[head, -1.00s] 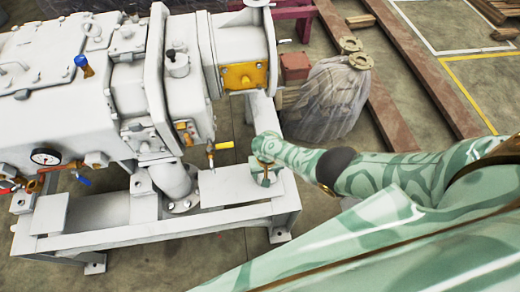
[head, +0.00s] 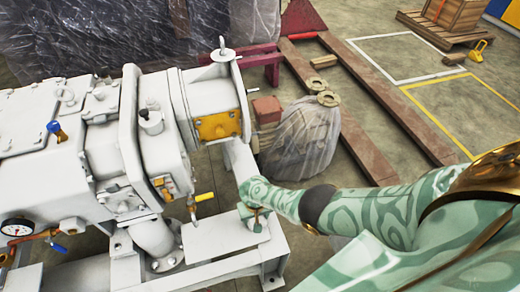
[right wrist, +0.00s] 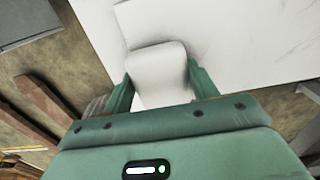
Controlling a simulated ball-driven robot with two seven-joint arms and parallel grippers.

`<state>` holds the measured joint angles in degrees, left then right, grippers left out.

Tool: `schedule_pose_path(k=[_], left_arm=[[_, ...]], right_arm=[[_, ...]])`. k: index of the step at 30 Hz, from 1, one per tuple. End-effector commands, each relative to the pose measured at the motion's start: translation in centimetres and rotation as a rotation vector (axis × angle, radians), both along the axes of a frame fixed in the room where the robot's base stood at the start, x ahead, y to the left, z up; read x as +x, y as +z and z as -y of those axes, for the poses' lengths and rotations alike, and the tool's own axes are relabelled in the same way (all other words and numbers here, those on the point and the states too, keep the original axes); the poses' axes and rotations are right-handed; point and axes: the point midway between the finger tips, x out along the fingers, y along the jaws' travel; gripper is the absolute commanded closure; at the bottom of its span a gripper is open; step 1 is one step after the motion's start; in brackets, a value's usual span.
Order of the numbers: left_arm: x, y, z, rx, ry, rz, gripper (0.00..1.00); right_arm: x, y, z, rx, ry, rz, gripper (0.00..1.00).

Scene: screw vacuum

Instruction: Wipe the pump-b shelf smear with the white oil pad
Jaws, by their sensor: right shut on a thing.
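My right gripper (head: 256,219) is at the right end of the white shelf (head: 218,238) of the pump frame. In the right wrist view, my right gripper (right wrist: 160,88) is shut on the white oil pad (right wrist: 158,68), with a green finger on each side. The pad is folded and lies over or against the white shelf surface (right wrist: 250,50); I cannot tell how firmly it touches. No smear can be made out; the gripper and pad cover part of the shelf. My left gripper is not in view.
The white pump (head: 100,150) stands left of my right arm. A yellow-handled valve (head: 204,197) sits close to the gripper's left. A plastic-wrapped bundle (head: 302,140) stands behind my forearm. Brown beams (head: 375,105) lie on the floor at the right.

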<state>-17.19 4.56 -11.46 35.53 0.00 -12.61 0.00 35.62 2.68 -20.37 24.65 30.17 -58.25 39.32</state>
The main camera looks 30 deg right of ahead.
Motion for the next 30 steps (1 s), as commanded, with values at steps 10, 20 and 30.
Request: schedule_pose_path(k=[10,20,30], left_arm=[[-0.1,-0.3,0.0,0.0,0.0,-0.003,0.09],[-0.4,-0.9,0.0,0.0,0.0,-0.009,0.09],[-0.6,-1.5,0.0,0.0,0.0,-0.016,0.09]], right_arm=[[0.5,-0.1,-2.5,0.005,-0.002,-0.003,0.6],[1.4,0.1,-5.3,0.004,0.0,-0.002,0.6],[1.9,-0.1,-7.1,0.004,0.001,-0.003,0.6]])
